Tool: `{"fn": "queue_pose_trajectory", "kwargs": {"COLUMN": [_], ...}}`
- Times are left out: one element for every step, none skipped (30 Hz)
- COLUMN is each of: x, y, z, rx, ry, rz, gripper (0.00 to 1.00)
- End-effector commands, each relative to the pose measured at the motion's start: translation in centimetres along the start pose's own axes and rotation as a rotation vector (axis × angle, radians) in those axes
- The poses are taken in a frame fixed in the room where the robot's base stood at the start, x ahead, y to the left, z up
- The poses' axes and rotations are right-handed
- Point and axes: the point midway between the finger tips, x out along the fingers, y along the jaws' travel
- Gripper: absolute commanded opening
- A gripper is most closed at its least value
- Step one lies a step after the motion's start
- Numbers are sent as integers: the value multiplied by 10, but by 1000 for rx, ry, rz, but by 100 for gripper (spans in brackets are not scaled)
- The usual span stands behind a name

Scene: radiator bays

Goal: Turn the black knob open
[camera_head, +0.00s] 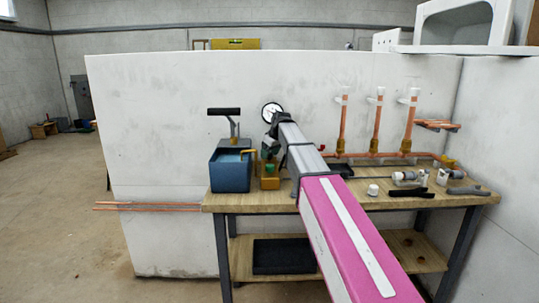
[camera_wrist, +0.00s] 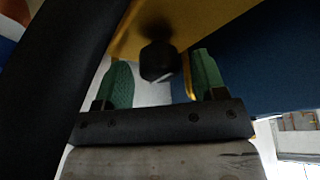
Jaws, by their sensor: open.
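The black knob (camera_wrist: 158,60) shows in the wrist view, in front of a yellow-gold surface. My gripper (camera_wrist: 163,80) is open, with one green finger pad on each side of the knob. Gaps show between the knob and both pads, and nothing is held. In the head view my gripper (camera_head: 266,153) is at the yellow-gold block (camera_head: 269,183) beside the blue tank; my arm reaches in from the lower right. I cannot make out the knob in the head view.
The blue tank (camera_head: 230,173) with a black T-handle stands left of the block on the workbench (camera_head: 340,200). A round gauge (camera_head: 271,110) is behind. Copper pipes (camera_head: 376,125) rise at the right. Loose tools and small parts lie on the bench's right side.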

Motion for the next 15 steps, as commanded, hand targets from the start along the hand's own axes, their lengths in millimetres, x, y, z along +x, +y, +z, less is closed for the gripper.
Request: {"fn": "queue_pose_trajectory", "kwargs": {"x": [-4, -8, -13, -17, -22, -29, -35, -41, -48, -54, -60, -67, -72, -76, -82], "y": [0, 0, 0, 0, 0, 0, 0, 0, 0, 0, 0, 0, 0, 0, 0], "z": [0, 0, 0, 0, 0, 0, 0, 0, 0, 0, 0, 0, 0, 0, 0], "rx": [0, 0, 0, 0, 0, 0, 0, 0, 0, 0, 0, 0, 0, 0, 0], "ry": [1, 1, 1, 1, 1, 2, 2, 2, 2, 2, 2, 2, 1, 1, 1], "rz": [1, 1, 1, 1, 1, 2, 2, 1, 2, 2, 2, 1, 1, 1, 1], "gripper": [64, 64, 64, 64, 64, 64, 64, 64, 64, 64, 64, 64, 64, 64, 64]}}
